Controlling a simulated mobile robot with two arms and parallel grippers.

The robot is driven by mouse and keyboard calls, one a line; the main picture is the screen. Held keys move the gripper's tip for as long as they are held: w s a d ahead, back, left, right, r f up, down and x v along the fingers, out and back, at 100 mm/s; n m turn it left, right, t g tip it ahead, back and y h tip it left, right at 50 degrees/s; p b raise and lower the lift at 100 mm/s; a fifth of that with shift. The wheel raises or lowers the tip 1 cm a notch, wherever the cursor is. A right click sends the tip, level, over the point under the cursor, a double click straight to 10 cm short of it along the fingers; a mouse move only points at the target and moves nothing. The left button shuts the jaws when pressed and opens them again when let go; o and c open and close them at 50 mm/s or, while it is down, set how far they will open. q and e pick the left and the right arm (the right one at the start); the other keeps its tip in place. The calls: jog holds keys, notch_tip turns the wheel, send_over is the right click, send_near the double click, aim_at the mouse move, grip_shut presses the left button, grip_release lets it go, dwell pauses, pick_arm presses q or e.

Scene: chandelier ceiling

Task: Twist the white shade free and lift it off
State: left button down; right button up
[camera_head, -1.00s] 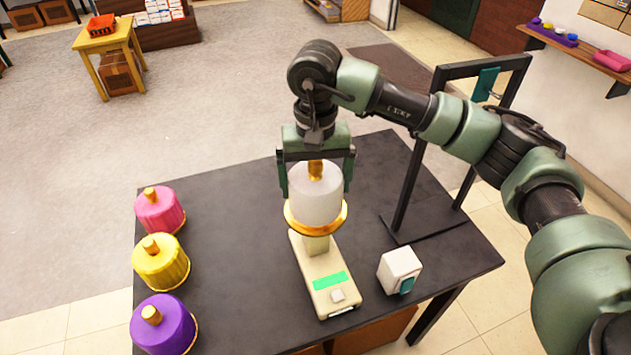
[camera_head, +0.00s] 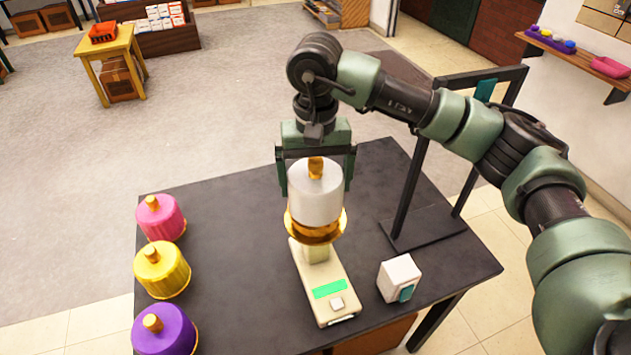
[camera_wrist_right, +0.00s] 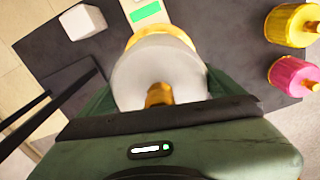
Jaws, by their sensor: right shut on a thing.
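The white shade (camera_head: 316,200) is a pale cylinder with a gold knob on top, upright above a gold ring-like holder (camera_head: 316,232) on a cream base (camera_head: 325,285) with a green display. My right gripper (camera_head: 316,180) is shut on the white shade from above, one finger on each side. The shade also shows between the fingers in the right wrist view (camera_wrist_right: 157,75). A gold rim lies just below the shade; whether the two still touch is hard to tell. My left gripper is not in view.
Pink (camera_head: 160,217), yellow (camera_head: 162,270) and purple (camera_head: 165,330) shades stand along the table's left side. A white cube-like box (camera_head: 398,277) sits right of the base. A black frame (camera_head: 415,180) stands at the right. The table (camera_head: 235,260) is clear between base and coloured shades.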

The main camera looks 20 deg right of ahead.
aim_at(315, 160)
jog(key=shift+r, duration=0.3)
jog(key=shift+r+p, duration=1.8)
jog(key=shift+r, duration=1.9)
jog(key=shift+f, duration=0.1)
